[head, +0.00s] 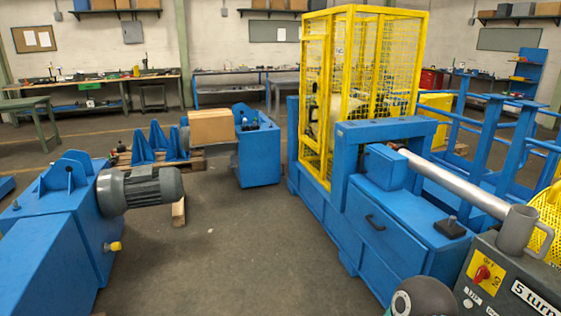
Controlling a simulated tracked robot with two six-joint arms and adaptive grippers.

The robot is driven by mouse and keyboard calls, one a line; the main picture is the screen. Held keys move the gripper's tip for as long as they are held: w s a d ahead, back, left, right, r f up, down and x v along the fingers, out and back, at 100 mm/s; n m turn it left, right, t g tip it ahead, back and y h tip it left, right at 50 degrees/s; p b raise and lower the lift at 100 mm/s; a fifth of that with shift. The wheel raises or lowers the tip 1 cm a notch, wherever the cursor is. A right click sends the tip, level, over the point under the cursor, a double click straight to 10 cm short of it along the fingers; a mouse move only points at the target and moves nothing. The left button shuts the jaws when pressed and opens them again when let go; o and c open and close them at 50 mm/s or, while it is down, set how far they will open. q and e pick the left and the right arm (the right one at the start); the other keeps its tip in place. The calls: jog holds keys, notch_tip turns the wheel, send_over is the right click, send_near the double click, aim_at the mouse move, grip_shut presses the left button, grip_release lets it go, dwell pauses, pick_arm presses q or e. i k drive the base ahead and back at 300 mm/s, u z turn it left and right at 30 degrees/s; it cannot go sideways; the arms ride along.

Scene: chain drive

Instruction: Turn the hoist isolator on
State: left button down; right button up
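A red rotary switch knob (482,273) sits on a yellow plate (487,268) on the front of a dark grey box (510,295) at the lower right. It looks like an isolator switch, but I cannot read a hoist label on it. The small marks around the knob are too small to tell its position for sure. White lettering beginning "5 turn" is beside it, cut off by the picture edge. Neither of my grippers is in view.
A grey mug (516,232) stands on the dark grey box. A dark round object (424,298) shows at the bottom edge, close to the box. A blue machine (385,235) with a yellow mesh cage (392,75) stands left of the box. Open floor (240,255) lies in the middle.

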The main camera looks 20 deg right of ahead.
aim_at(483, 272)
jog(key=z, duration=0.45)
jog(key=i, duration=1.1)
jog(key=z, duration=0.7)
jog(key=k, duration=0.8)
jog(key=z, duration=0.2)
jog(key=i, duration=0.85)
jog(key=u, duration=0.05)
